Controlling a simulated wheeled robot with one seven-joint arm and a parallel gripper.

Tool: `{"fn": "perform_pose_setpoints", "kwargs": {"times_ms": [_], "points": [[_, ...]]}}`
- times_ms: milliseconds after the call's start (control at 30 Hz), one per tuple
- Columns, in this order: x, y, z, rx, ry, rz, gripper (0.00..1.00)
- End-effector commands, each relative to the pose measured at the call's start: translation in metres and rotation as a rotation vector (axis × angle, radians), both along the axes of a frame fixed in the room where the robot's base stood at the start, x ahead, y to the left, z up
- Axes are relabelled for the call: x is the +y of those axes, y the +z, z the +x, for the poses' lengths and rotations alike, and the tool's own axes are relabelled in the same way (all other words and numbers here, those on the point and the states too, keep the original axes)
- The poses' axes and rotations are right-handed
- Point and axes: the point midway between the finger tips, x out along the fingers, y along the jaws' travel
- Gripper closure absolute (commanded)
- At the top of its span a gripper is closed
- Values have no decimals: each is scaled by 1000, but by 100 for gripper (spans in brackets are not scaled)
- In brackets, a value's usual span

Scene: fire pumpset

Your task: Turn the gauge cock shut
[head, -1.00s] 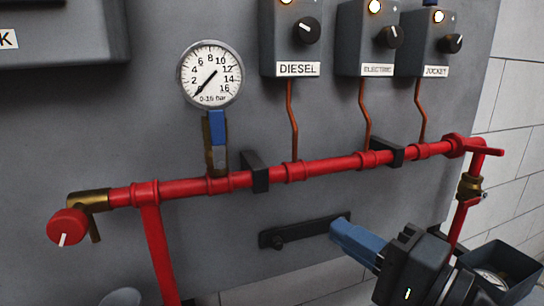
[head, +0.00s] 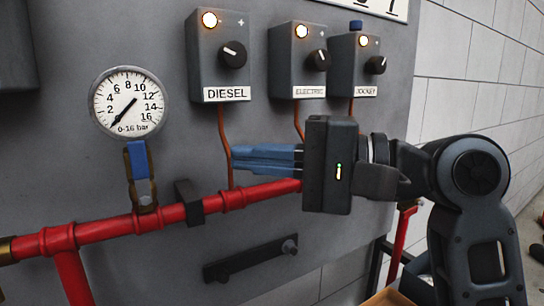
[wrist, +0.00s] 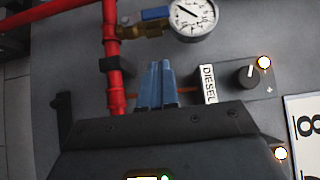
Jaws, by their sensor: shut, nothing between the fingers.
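The gauge cock's blue lever (head: 138,160) lies along its brass body, in line with the short pipe between the red pipe and the pressure gauge (head: 128,103). The gauge has a white dial marked 0-16 bar. In the wrist view the blue lever (wrist: 156,14) is beyond my fingertips, beside the gauge (wrist: 192,16). My gripper (head: 236,158) is shut and empty, its blue fingers pointing left toward the cock. It is to the right of the cock and apart from it, in front of the copper tube under the DIESEL box. The fingers also show in the wrist view (wrist: 161,68).
The red pipe (head: 105,227) runs across the panel below my gripper, with a black clamp (head: 188,202) between cock and fingers. The DIESEL (head: 222,55), ELECTRIC (head: 297,60) and JOCKEY (head: 355,65) boxes are above. A black bar (head: 250,260) is below the pipe.

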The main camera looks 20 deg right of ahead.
Motion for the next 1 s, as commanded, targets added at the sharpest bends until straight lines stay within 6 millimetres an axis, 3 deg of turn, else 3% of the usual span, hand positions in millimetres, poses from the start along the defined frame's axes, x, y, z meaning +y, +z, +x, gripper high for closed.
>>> {"fn": "perform_pose_setpoints", "kwargs": {"times_ms": [267,500,1000], "points": [[50,0,26,0,3,-1,100],[79,0,18,-1,1,0,100],[87,0,15,-1,-1,0,100]]}}
